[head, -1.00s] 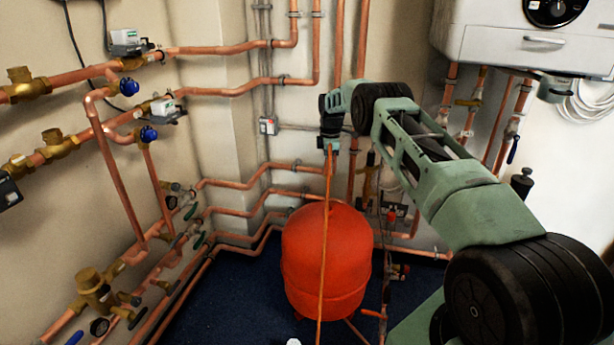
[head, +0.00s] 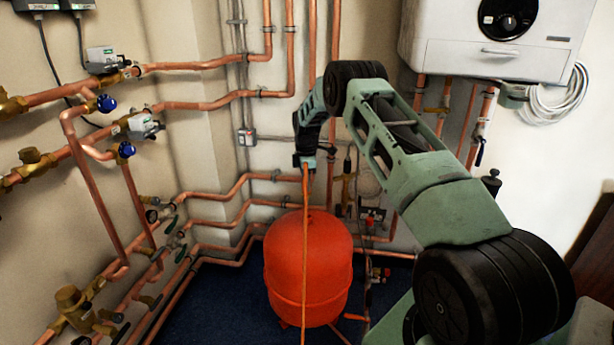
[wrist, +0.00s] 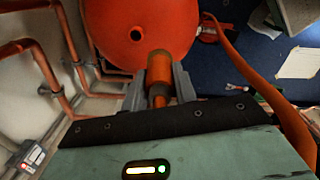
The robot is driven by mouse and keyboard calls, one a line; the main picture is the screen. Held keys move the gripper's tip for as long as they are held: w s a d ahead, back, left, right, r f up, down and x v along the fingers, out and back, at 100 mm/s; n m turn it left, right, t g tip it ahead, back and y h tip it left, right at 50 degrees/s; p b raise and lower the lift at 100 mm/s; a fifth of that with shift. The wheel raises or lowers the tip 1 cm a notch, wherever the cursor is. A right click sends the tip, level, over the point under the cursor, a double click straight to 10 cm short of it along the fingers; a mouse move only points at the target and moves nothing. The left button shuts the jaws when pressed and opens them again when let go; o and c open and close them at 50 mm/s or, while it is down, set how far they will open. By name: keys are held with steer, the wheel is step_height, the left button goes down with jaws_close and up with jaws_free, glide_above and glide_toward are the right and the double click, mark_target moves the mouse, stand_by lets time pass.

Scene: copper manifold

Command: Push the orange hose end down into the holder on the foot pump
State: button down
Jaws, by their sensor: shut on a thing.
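My gripper (head: 304,163) is shut on the orange hose end (wrist: 159,66), high above the floor. In the wrist view its two grey fingers (wrist: 159,88) clasp the hose end from both sides. The orange hose (head: 305,250) hangs from my gripper straight down past the red tank in the head view. In the wrist view the hose (wrist: 245,85) curves along the right side. I cannot make out the foot pump or its holder in either view.
The red tank (head: 308,270) stands on the blue floor (head: 215,300) below my gripper. Copper pipes (head: 195,65) and brass valves (head: 75,310) line the left wall. A white boiler (head: 490,40) hangs at upper right. Blue floor and a paper sheet (wrist: 299,63) show right in the wrist view.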

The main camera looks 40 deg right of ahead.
steer(key=shift+s+a+n+b, duration=0.85)
steer(key=shift+s+a+n, duration=0.85)
steer(key=shift+s+a, duration=8.35)
step_height(320, 180, down, 64)
steer(key=w+a+b, duration=0.1)
steer(key=b, duration=3.6)
steer(key=shift+w+b, duration=0.15)
steer(key=shift+b, duration=0.2)
